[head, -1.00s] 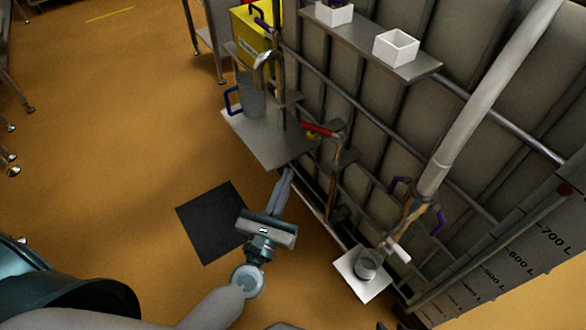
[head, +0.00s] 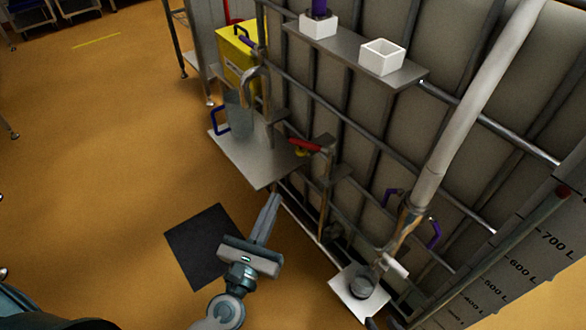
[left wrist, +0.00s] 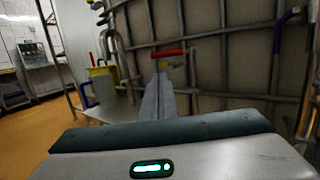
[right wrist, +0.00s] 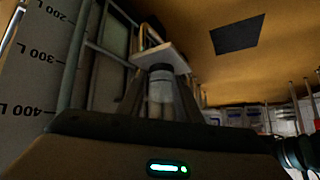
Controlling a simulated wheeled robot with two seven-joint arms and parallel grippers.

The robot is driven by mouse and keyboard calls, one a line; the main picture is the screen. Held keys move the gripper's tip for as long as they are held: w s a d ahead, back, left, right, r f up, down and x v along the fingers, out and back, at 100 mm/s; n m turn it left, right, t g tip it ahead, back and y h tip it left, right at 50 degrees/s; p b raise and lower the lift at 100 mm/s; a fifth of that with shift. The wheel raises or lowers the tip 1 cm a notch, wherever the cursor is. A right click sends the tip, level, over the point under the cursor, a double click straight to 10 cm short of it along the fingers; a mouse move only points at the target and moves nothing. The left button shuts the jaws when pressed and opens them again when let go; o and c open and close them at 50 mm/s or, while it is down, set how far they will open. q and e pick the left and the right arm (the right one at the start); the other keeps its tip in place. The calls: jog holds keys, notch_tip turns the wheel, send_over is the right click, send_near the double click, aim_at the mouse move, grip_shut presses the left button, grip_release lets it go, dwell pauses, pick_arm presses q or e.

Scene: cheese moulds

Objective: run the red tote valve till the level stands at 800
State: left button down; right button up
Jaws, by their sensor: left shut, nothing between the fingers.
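The red lever handle (head: 305,145) of the valve sits on the tank's frame above the grey plate's right end; it also shows in the left wrist view (left wrist: 169,52). My left gripper (head: 276,197) is shut and empty, below and left of the red lever and apart from it. Its fingers point toward the lever in the left wrist view (left wrist: 157,80). The tank's level scale (head: 522,268) shows marks from 400 to 700 L; I cannot read the level.
A grey plate (head: 262,172) carries a clear jug (head: 238,115) with a blue handle. A small white plate (head: 345,283) holds a cup (head: 363,287). A shelf (head: 345,50) bears white boxes (head: 382,58). A yellow bin (head: 236,62) stands behind. The floor at left is open around a black mat (head: 195,262).

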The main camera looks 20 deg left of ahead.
aim_at(303, 147)
pick_arm(q)
jog(key=shift+s+d+r+m+h+b, duration=0.15)
jog(key=shift+m+h+b, duration=0.1)
jog(key=shift+h+b, duration=0.2)
jog(key=shift+r+m+h+b, duration=0.1)
jog(key=shift+m+h+b, duration=0.2)
jog(key=shift+h, duration=0.15)
pick_arm(e)
jog(key=a+r+t, duration=0.1)
jog(key=w+r+t, duration=0.1)
jog(key=w+a+r+t+y, duration=0.1)
jog(key=shift+w+a+r, duration=0.25)
jog(key=shift+a+r, duration=0.05)
jog(key=shift+a, duration=0.05)
jog(key=shift+s+d+f, duration=0.1)
jog(key=shift+f, duration=0.05)
